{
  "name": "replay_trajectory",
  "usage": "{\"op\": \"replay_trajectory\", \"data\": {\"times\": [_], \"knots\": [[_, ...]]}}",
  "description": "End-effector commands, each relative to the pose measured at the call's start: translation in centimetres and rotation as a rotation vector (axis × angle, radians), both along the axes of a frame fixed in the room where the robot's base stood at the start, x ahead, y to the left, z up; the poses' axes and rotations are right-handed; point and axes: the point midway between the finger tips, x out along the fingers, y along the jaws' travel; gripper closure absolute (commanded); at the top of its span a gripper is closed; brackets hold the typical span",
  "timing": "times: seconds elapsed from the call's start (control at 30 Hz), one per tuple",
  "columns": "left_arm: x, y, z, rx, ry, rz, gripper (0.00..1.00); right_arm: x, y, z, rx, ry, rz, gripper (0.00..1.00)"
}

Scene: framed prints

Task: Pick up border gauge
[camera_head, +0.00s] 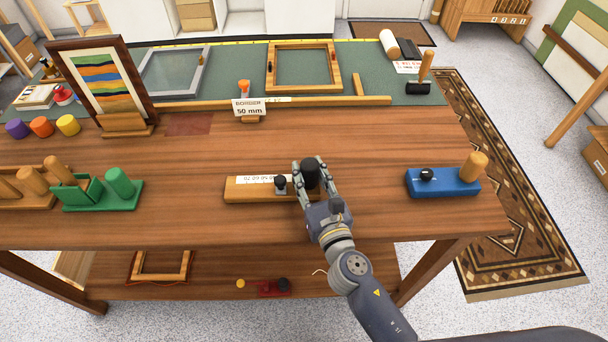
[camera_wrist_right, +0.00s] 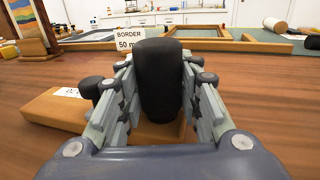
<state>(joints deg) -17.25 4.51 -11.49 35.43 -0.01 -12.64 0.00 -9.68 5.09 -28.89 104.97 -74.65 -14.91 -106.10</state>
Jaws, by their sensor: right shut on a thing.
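The border gauge is a pale wooden block (camera_head: 240,190) with a white number scale, a small black knob (camera_head: 281,183) and a larger black grip (camera_head: 310,172). It lies on the brown wooden bench. My right gripper (camera_head: 311,170) reaches in from the front right and is shut on the black grip at the gauge's right end. In the right wrist view the black grip (camera_wrist_right: 161,80) stands upright between the fingers, and the wooden block (camera_wrist_right: 58,108) shows to the left. The block appears to rest on the bench. My left gripper is not in view.
A sign reading "BORDER 50 mm" (camera_head: 249,108) stands behind the gauge. A blue block tool (camera_head: 443,184) is to the right, and a green tool (camera_head: 100,192) to the left. A wooden frame (camera_head: 268,75) lies on the green mat. The bench between these is clear.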

Motion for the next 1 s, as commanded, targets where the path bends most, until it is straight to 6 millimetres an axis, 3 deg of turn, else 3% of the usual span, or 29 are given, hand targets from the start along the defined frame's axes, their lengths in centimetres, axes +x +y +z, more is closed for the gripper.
{"op": "replay_trajectory", "data": {"times": [0.27,0.33,0.7,1.0], "knots": [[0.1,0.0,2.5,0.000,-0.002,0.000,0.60,0.1,0.0,3.8,0.000,-0.006,0.003,1.00],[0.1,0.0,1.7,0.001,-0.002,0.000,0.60,-1.4,0.2,3.0,0.002,0.000,0.004,1.00],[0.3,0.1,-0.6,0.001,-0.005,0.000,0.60,-10.8,0.7,3.7,0.004,0.001,0.002,1.00],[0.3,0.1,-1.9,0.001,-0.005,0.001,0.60,-15.2,1.0,4.4,0.002,-0.001,0.001,1.00]]}}
